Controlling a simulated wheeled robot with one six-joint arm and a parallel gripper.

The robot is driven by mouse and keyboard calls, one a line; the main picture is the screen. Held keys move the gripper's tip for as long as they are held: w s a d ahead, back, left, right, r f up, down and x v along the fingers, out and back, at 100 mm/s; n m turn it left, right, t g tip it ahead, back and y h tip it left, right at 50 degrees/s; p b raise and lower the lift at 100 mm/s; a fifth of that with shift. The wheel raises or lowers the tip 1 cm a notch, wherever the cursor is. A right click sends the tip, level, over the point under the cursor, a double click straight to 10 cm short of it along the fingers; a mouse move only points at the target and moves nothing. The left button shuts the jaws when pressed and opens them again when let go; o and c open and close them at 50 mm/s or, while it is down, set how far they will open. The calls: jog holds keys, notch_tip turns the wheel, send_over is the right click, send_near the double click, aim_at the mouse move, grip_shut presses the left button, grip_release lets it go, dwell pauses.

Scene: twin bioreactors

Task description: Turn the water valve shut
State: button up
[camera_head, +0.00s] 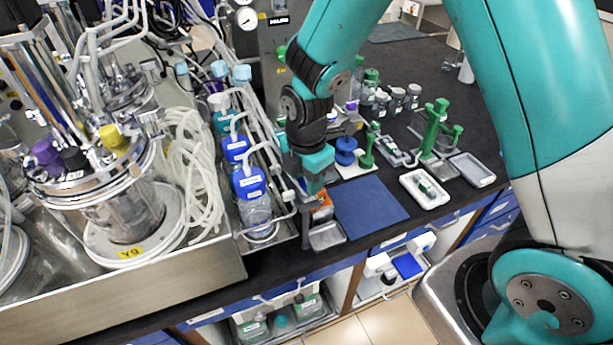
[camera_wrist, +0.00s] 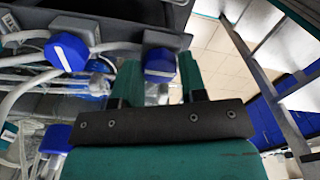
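My gripper (camera_wrist: 160,66) has its two green fingers spread apart in the wrist view. Between and beyond them is a blue knob (camera_wrist: 159,61) with a white stripe, hanging below a dark grey fitting. I cannot tell whether the fingers touch it. A second blue knob (camera_wrist: 66,52) with a white stripe is to the left, outside the fingers. No label shows which of them is the water valve. In the head view, my gripper (camera_head: 315,188) points down just right of the blue-capped bottles, and the knob between its fingers cannot be made out there.
Blue-capped bottles (camera_head: 248,182) with white tubing stand close left of my gripper. A blue mat (camera_head: 369,208) and a small metal tray (camera_head: 326,236) lie to its right and below. A glass bioreactor (camera_head: 125,215) stands at left. Green stands (camera_head: 432,128) and a white tray (camera_head: 425,202) are further right.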

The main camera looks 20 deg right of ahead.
jog(key=c, duration=0.5)
jog(key=shift+o, duration=0.2)
jog(key=shift+m, duration=0.3)
jog(key=m, duration=0.3)
jog(key=shift+m, duration=0.3)
jog(key=m, duration=0.3)
jog(key=shift+m+b, duration=0.3)
jog(key=shift+b, duration=0.1)
jog(key=m, duration=0.5)
jog(key=shift+m+b, duration=0.3)
jog(key=shift+m, duration=2.2)
